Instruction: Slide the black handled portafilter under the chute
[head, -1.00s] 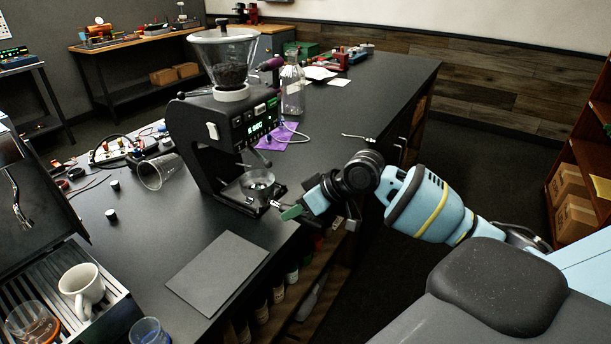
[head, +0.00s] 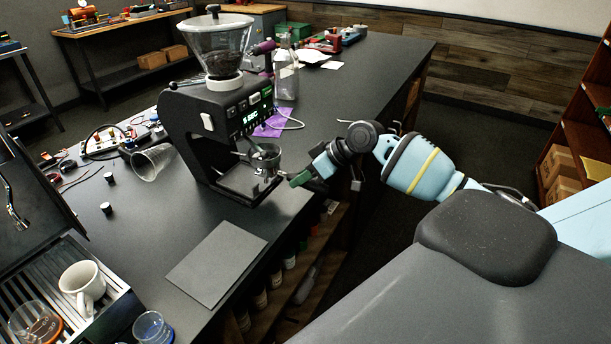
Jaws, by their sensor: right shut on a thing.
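The portafilter (head: 265,160) shows as a round metal basket at the front of the black grinder (head: 205,125). It sits above the grinder's base tray (head: 243,183), close under the chute. I cannot tell whether it rests in the holder. My right gripper (head: 294,180) is at the basket's right side and is shut on the portafilter; the black handle is mostly hidden by the gripper. The grinder has a clear hopper with dark beans and a lit green display. My left gripper is out of view.
A grey mat (head: 217,263) lies on the dark counter in front of the grinder. A tipped clear cup (head: 153,162) is to its left, and a glass bottle (head: 286,80) and purple cloth (head: 268,124) are behind. A white mug (head: 82,285) stands on a drip tray at lower left.

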